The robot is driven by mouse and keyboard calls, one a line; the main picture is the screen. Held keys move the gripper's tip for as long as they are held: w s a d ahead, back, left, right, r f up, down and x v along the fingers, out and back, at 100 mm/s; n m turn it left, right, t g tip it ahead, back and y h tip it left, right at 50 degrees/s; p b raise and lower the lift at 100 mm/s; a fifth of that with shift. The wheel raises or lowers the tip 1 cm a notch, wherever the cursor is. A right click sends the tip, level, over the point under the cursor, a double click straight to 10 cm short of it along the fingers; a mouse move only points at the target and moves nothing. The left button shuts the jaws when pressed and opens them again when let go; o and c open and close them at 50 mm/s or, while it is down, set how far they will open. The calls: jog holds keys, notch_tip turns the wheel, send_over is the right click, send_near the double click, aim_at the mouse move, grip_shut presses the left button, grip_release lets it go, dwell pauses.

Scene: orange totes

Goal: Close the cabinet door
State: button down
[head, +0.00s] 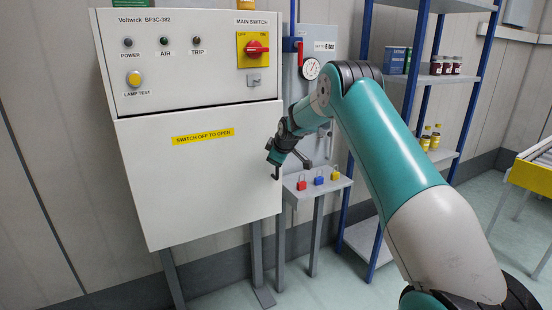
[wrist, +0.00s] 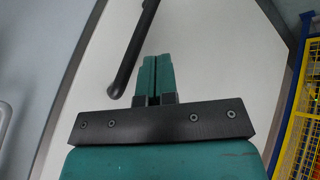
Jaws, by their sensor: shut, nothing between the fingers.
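The cabinet (head: 185,50) is a pale box on legs at the left in the head view. Its lower door (head: 195,185) bears a yellow label reading "SWITCH OFF TO OPEN". The door looks flush or nearly flush with the panel above; I cannot tell whether a small gap is left. A black bent handle (head: 276,173) is at the door's right edge. In the wrist view the handle (wrist: 130,62) lies just left of my fingertips, before the pale door face (wrist: 215,70). My gripper (head: 270,158) is shut and empty beside the handle; I cannot tell whether they touch.
The main switch (head: 256,48) is a red knob on a yellow plate above the door. A small shelf (head: 300,192) with red, blue and yellow padlocks stands right of the cabinet. A blue rack (head: 415,75) with jars is behind my arm.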

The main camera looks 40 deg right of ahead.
jog(key=s+f+b+v, duration=0.1)
jog(key=b+v, duration=0.1)
jog(key=v, duration=0.9)
jog(key=s+a+r+g+y, duration=0.2)
jog(key=s+a, duration=0.6)
jog(key=a, duration=0.4)
jog(key=s+a+r+g+y, duration=0.1)
jog(key=s+a+r+y, duration=0.1)
jog(key=s+a, duration=0.85)
jog(key=s+a+g, duration=0.1)
jog(key=s+a, duration=0.3)
jog(key=s, duration=0.3)
jog(key=s+a+f+g, duration=0.1)
jog(key=s+a+g, duration=0.1)
jog(key=s, duration=0.5)
jog(key=s+a+g+y, duration=0.1)
jog(key=s+a, duration=0.4)
jog(key=s, duration=0.2)
jog(key=shift+s+a+f, duration=0.3)
jog(key=shift+s, duration=0.05)
